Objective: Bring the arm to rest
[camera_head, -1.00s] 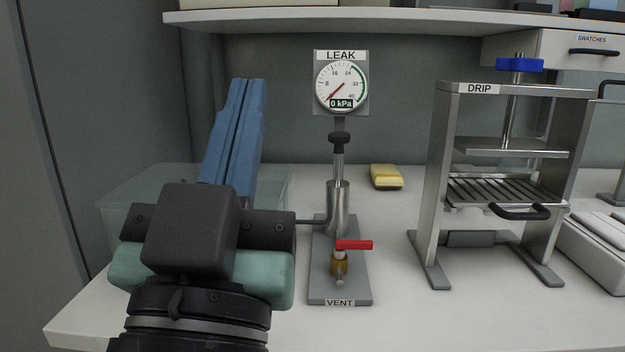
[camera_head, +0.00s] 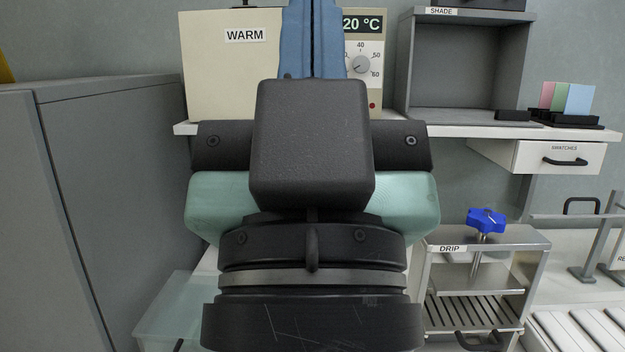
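My gripper (camera_head: 313,40) is raised in the middle of the view, seen from behind, with its blue fingers pointing up and away. The two fingers lie side by side with only a thin dark line between them, and I see nothing held. The fingertips run out of the top of the picture. My gripper stands in front of the WARM box (camera_head: 222,80), hiding part of its front. I cannot tell how far apart the two are.
A tall grey cabinet (camera_head: 110,190) stands at the left. The upper shelf holds the SHADE box (camera_head: 468,65) and colour swatches (camera_head: 567,97). A swatches drawer (camera_head: 548,157) hangs below. The DRIP press (camera_head: 505,239) and a clear bin (camera_head: 172,312) stand lower.

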